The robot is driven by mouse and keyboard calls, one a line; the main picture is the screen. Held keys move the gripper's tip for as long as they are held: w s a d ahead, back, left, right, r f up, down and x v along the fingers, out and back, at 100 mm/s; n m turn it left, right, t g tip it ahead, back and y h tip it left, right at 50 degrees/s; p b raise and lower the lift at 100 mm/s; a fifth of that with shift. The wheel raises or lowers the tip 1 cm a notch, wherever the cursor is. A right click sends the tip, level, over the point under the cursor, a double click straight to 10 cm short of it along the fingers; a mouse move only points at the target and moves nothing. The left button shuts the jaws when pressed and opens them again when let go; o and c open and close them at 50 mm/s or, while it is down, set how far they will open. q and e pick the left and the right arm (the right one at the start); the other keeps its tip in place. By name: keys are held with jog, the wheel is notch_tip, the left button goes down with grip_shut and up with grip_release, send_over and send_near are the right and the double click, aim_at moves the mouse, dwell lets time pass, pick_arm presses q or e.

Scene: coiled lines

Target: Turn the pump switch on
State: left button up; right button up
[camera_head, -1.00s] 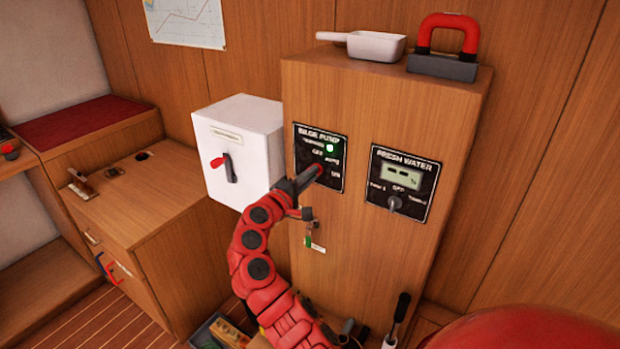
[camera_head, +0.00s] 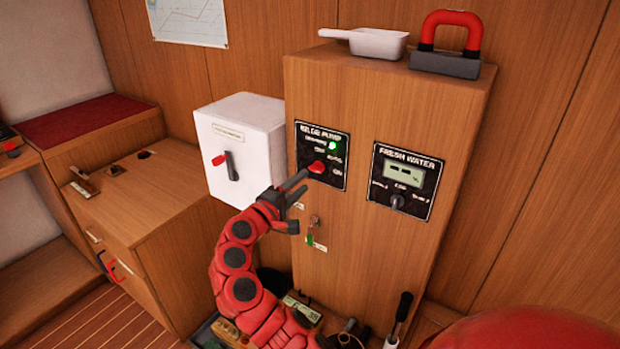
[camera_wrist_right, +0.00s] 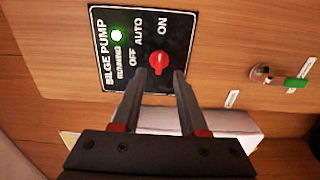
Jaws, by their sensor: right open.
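The bilge pump panel (camera_head: 321,140) is a black plate on the front of the wooden cabinet, with OFF, AUTO and ON labels. Its switch is a red knob (camera_head: 317,167). The knob also shows in the right wrist view (camera_wrist_right: 158,62), where its handle seems to lie towards the ON side, though its exact setting is hard to tell. A green running light (camera_head: 332,146) is lit. My right gripper (camera_head: 303,182) is open and empty, just lower left of the knob. In the wrist view its fingertips (camera_wrist_right: 159,74) straddle the line to the knob. My left gripper is out of view.
A fresh water panel (camera_head: 403,181) sits to the right. A white box with a red-tipped lever (camera_head: 239,150) stands close on the left. A key with a green tag (camera_head: 312,232) hangs below the panel. A white scoop (camera_head: 375,44) and a red-handled block (camera_head: 445,64) rest on top.

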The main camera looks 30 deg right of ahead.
jog(key=b+v, duration=0.1)
jog(key=v, duration=1.1)
